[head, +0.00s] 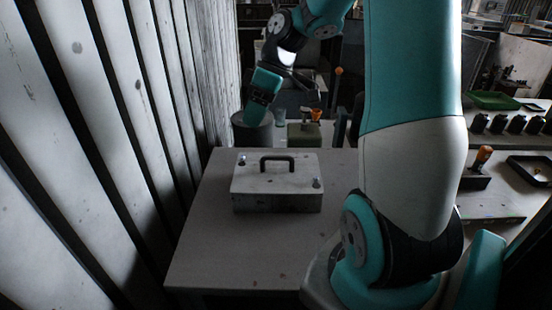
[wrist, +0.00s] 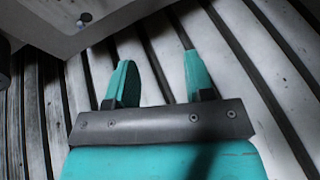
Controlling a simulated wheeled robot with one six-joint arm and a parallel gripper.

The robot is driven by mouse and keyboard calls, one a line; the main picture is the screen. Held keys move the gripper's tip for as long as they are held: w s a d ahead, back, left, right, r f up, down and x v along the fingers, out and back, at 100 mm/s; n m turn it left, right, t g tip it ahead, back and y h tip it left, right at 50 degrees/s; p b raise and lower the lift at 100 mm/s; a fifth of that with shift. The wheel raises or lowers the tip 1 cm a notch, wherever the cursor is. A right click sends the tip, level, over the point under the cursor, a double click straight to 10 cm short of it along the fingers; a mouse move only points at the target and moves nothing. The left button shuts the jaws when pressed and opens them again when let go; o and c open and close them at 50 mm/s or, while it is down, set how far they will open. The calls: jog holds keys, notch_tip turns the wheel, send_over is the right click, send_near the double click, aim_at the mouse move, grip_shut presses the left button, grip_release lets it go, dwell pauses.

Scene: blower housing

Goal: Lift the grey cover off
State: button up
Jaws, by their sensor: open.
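The grey cover (head: 265,181) is the top of a low box-shaped housing (head: 277,203) on the table. A dark arched handle (head: 277,158) stands on its middle. Bolt-like studs show at two of its corners (head: 317,183). My gripper (head: 255,110) is beyond the housing in the head view, apart from the cover and handle. In the wrist view my gripper (wrist: 158,70) has its two teal fingers spread, with nothing between them. A grey corner with a stud (wrist: 84,19), apparently the cover, shows at upper left there. The handle is not clearly visible in that view.
The table (head: 225,255) is clear in front of the housing. A slatted wall (head: 110,130) runs close along the left. A grey cylinder (head: 252,132) and a greenish block (head: 303,134) stand behind the table. A side bench (head: 490,205) with an orange-topped item is at right.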

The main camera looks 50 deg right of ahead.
jog(key=s+d+f+t+p, duration=0.1)
jog(key=s+d+p, duration=0.15)
jog(key=d, duration=1.25)
jog(key=p, duration=0.2)
send_near(277, 158)
jog(key=x, duration=0.5)
jog(key=shift+w+d+f, duration=0.1)
jog(key=shift+d+f, duration=0.1)
jog(key=shift+d, duration=0.15)
jog(key=p+x, duration=0.2)
jog(key=x, duration=0.2)
jog(key=shift+w+a, duration=0.1)
jog(key=shift+a, duration=0.05)
jog(key=shift+w+a+f, duration=0.1)
jog(key=shift+a+f, duration=0.05)
jog(key=shift+f, duration=0.3)
jog(key=shift+c, duration=0.2)
grip_shut()
